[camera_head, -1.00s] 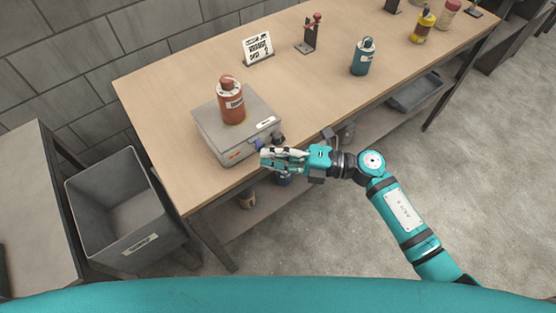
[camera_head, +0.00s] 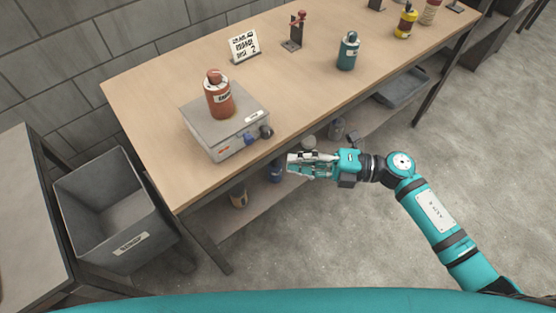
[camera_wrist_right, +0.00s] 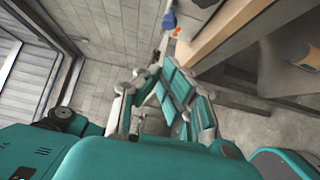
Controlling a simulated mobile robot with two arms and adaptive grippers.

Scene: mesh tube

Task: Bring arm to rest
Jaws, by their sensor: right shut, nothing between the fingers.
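My right arm (camera_head: 434,210) is teal and comes in from the lower right in the head view. Its gripper (camera_head: 291,163) is shut and empty, pointing left, just off the front edge of the wooden workbench (camera_head: 150,133). It also shows in the right wrist view (camera_wrist_right: 150,82), with the bench edge close at the upper right. The grey box-shaped device (camera_head: 237,135) with a red-brown bottle (camera_head: 220,97) on top stands to the left of the gripper, apart from it. My left gripper is not in view.
A teal bottle (camera_head: 347,53), a small sign (camera_head: 243,45), a dark stand with a red top (camera_head: 295,32) and a yellow bottle (camera_head: 405,21) stand on the bench. A grey bin (camera_head: 118,210) is at the left. Open floor (camera_head: 370,255) lies in front of the bench.

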